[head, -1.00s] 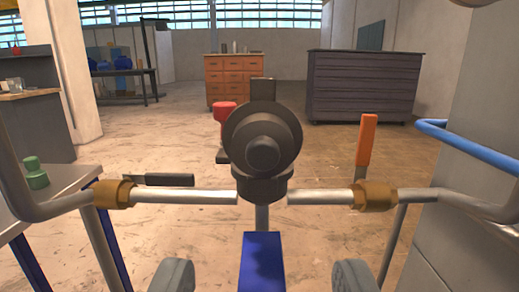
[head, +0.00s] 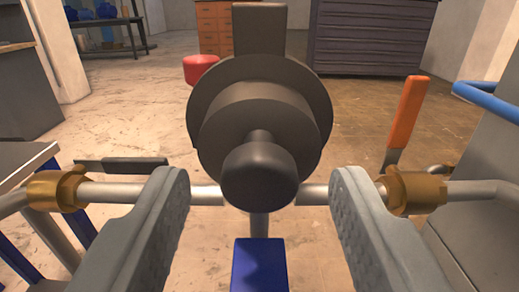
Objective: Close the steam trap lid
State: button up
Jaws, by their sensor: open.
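The steam trap lid (head: 222,100) is a dark grey round disc with a knob (head: 259,177) facing me, in the middle of the head view. It stands swung up on edge, and a dark block shows behind its top. The steam trap body below it sits in a horizontal pipe (head: 122,192) and is mostly hidden by the lid and knob. My gripper (head: 256,182) is open, with one grey finger on each side of the knob, apart from it. It holds nothing.
Brass fittings (head: 57,191) sit on the pipe at both sides. An orange-handled valve lever (head: 407,112) stands up at the right, a dark lever (head: 122,165) lies level at the left. A blue rail (head: 487,100) is at the far right. A blue post (head: 260,264) stands below.

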jog(key=shift+w, duration=0.45)
grip_shut()
